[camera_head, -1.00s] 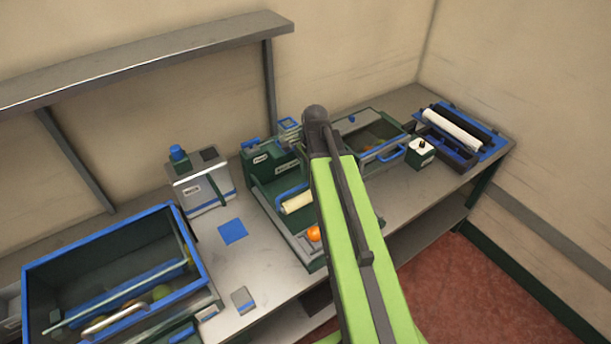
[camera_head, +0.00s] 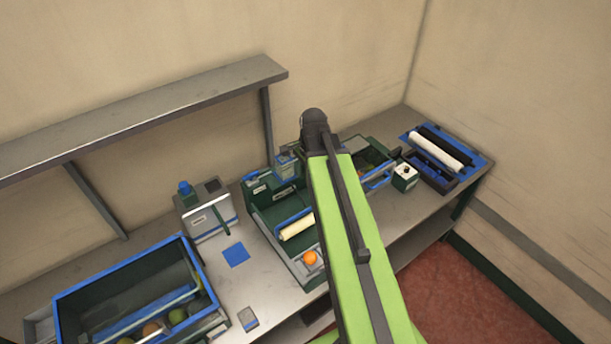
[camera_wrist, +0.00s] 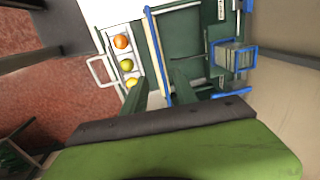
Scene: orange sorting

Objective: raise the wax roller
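A cream roller (camera_head: 297,227), which looks like the wax roller, lies across the green machine (camera_head: 268,212) on the bench. In the wrist view a pale strip (camera_wrist: 157,52) beside the machine's green panel may be the same roller. An orange fruit (camera_head: 310,257) sits in the machine's front tray. My gripper (camera_wrist: 159,82) shows in the wrist view as two dark green fingers, apart and with nothing between them. Its fingertips lie over the machine near the lower end of the strip, and I cannot tell the height. In the head view my arm hides the gripper.
A blue-rimmed bin (camera_head: 62,312) with fruit stands at the left. A grey box (camera_head: 207,215) with a blue cap stands behind it. A white roller (camera_head: 437,150) and a black one lie on a blue mat at the far right. A shelf (camera_head: 150,120) overhangs the bench's back.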

